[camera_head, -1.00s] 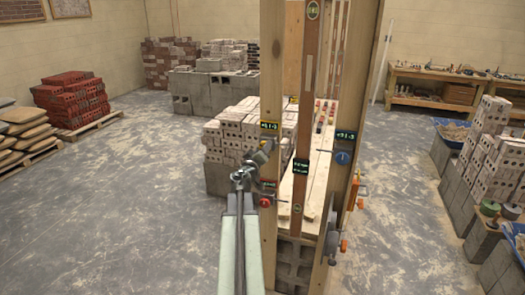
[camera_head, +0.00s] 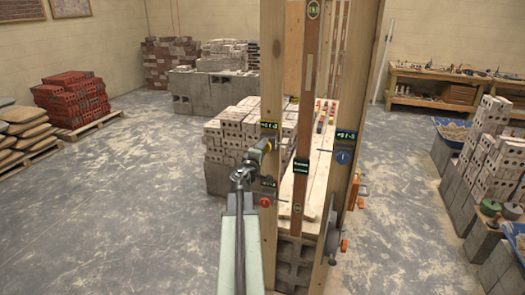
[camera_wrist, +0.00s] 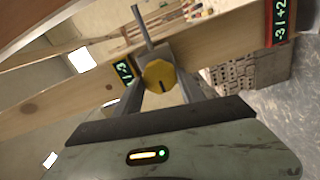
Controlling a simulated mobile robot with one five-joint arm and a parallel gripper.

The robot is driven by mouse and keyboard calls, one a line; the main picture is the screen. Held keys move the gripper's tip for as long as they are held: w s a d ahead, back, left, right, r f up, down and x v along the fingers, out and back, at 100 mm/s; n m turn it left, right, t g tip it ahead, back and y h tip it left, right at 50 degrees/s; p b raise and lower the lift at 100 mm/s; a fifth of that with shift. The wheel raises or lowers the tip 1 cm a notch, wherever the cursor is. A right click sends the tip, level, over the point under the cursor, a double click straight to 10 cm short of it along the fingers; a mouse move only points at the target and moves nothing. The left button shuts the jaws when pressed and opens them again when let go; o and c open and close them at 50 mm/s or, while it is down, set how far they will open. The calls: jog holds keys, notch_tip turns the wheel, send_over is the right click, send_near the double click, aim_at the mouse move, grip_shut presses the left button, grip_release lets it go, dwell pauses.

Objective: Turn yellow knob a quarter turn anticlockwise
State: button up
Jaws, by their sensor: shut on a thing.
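The yellow knob (camera_wrist: 160,76) shows in the wrist view as a round, faceted knob with a dark mark on its lower edge. It sits on a grey mount by the wooden post. My gripper (camera_wrist: 161,82) is shut on it, one finger on each side. In the head view my gripper (camera_head: 262,150) is at the left wooden post (camera_head: 271,80), just below a small lit display (camera_head: 269,126). The knob is mostly hidden there by the gripper.
A red knob (camera_head: 264,203) is lower on the same post. A blue knob (camera_head: 342,157) is on the right post. A plank (camera_head: 305,180) lies on grey blocks between the posts. The floor to the left (camera_head: 130,200) is clear.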

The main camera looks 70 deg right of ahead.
dwell(0.5)
jog(key=o, duration=1.4)
jog(key=shift+d, duration=0.1)
